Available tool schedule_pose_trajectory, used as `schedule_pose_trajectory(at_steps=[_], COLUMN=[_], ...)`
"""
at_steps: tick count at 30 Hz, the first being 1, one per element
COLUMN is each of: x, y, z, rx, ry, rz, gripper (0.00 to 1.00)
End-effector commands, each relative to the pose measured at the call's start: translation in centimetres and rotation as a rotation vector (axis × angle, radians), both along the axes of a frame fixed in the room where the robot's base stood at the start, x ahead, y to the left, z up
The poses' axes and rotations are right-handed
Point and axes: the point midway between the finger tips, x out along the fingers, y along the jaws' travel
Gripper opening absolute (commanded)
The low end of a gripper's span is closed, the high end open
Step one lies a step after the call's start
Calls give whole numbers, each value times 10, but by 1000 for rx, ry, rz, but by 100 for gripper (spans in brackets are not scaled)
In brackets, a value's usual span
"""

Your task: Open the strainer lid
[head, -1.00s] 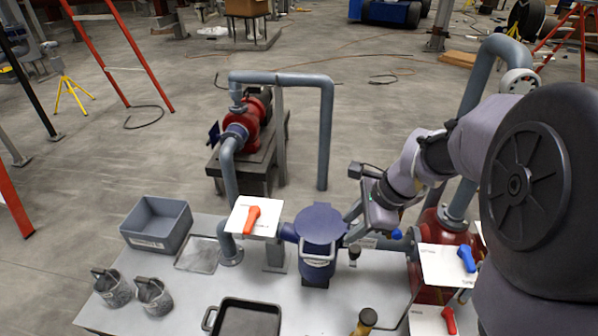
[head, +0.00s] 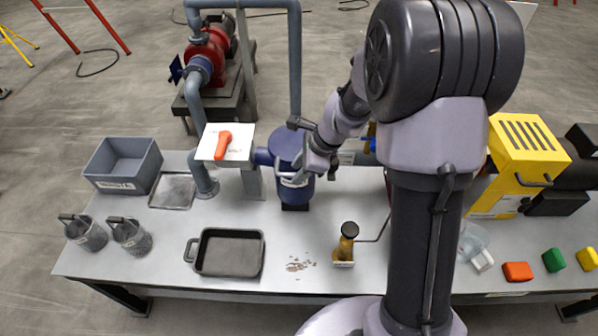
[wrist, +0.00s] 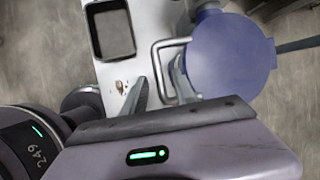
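The strainer (head: 292,188) is a dark blue upright cylinder on the grey bench, with a round flat blue lid (wrist: 232,55) that looks shut. A pale U-shaped handle (wrist: 157,65) shows at the lid's side in the wrist view. My gripper (head: 292,177) is at the strainer's right front side, close to the lid rim. In the wrist view its two grey fingers (wrist: 160,88) stand apart, with the handle close to and partly between their tips. I cannot tell whether they touch it. My arm hides part of the strainer's right side.
An orange-handled valve plate (head: 223,145) stands left of the strainer. A dark tray (head: 228,252), two mesh baskets (head: 130,236) and a grey bin (head: 123,166) are on the left bench.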

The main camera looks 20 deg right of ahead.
Motion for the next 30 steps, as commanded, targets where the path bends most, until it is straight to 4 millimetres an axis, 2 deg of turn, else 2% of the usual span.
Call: schedule_pose_trajectory(at_steps=[5, 10, 11, 30], x=[0, 0, 0, 0], y=[0, 0, 0, 0], z=[1, 1, 1, 1], rx=[0, 0, 0, 0], ry=[0, 0, 0, 0], rz=[0, 0, 0, 0], gripper=[34, 3, 0, 0])
